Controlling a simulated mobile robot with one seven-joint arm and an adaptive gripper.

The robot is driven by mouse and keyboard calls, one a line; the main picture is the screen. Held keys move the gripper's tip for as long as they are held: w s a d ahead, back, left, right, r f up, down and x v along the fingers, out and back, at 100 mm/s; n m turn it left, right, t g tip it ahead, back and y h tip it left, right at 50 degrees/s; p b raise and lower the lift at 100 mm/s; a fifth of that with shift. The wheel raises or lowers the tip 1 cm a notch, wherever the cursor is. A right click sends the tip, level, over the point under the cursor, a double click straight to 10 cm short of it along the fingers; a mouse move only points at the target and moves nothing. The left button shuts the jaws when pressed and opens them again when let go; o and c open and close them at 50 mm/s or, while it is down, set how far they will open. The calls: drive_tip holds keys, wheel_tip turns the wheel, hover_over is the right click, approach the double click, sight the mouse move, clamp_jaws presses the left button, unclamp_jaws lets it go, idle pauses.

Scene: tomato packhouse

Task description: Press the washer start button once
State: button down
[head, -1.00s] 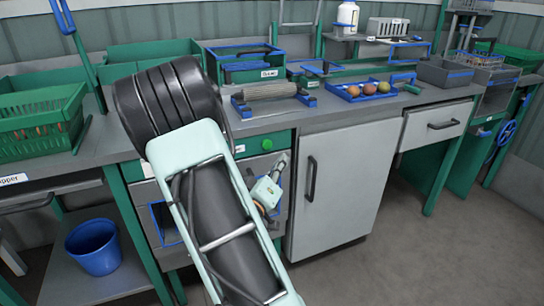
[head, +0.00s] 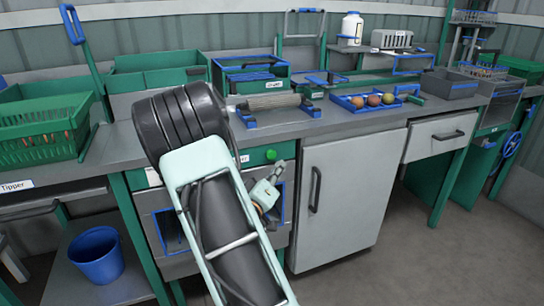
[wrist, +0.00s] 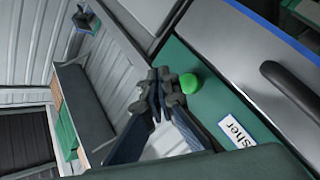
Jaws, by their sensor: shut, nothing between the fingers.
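The green round start button (head: 271,154) sits on the green front panel of the washer (head: 253,156), under the worktop. In the wrist view the button (wrist: 189,83) is just right of my fingertips, with a partly cut-off label (wrist: 238,135) ending in "sher" beside it. My gripper (head: 277,172) is shut and empty, its tips just below the button in the head view. In the wrist view my gripper (wrist: 165,84) shows its tips close to the button. I cannot tell whether they touch it. My arm hides part of the washer front.
A grey cabinet door (head: 340,200) with a dark handle stands right of the washer. Above are a roller unit (head: 272,104) and a blue tray (head: 375,104) of tomatoes. A green crate (head: 42,130) is at left, a blue bucket (head: 97,255) below.

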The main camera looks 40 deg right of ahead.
drive_tip(key=shift+w+d, duration=0.2)
drive_tip(key=shift+w, duration=0.65)
drive_tip(key=shift+w+d, duration=0.2)
drive_tip(key=shift+w, duration=0.65)
drive_tip(key=shift+w, duration=0.15)
drive_tip(key=shift+w+d, duration=0.1)
drive_tip(key=shift+w, duration=0.15)
drive_tip(key=shift+w+d, duration=0.1)
drive_tip(key=shift+w, duration=0.35)
idle(0.8)
drive_tip(key=shift+s, duration=0.1)
drive_tip(key=shift+s+a, duration=0.2)
drive_tip(key=shift+s, duration=0.6)
drive_tip(key=shift+s, duration=0.1)
drive_tip(key=s, duration=0.2)
drive_tip(key=s+a, duration=0.1)
drive_tip(key=s, duration=0.1)
drive_tip(key=shift+s+a, duration=0.1)
drive_tip(key=shift+s, duration=0.2)
